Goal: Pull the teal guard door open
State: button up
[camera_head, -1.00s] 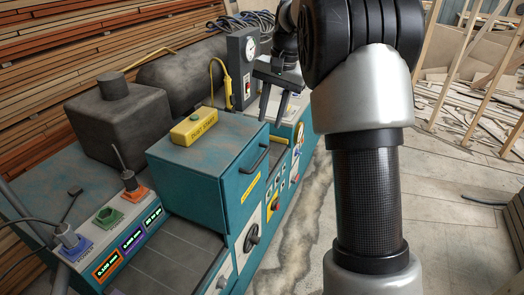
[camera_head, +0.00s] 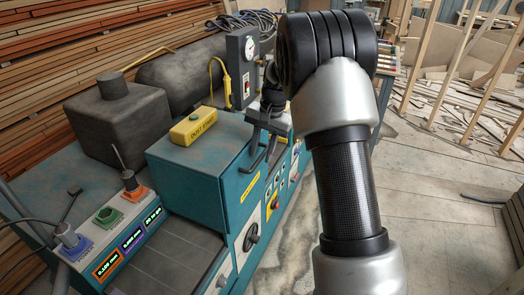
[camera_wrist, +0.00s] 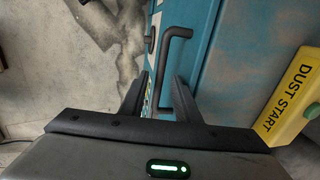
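The teal guard door (camera_head: 233,190) is the front of the teal box on the machine and looks closed. Its black bar handle (camera_wrist: 163,62) shows in the wrist view, on the teal face. My gripper (camera_head: 263,155) is at the door's upper right, by the handle, pointing down. In the wrist view my gripper (camera_wrist: 158,84) has its two fingers apart. The near end of the handle shows between them, but I cannot tell how deep it sits or whether a finger touches it. In the head view the fingers partly hide the handle.
A yellow "DUST START" box (camera_head: 194,127) sits on top of the teal box, close to my gripper in the wrist view (camera_wrist: 294,98). A grey gauge box (camera_head: 242,65) stands behind. Knobs and buttons (camera_head: 251,237) line the front below.

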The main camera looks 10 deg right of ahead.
grip_shut()
jog(key=shift+d+f, duration=0.1)
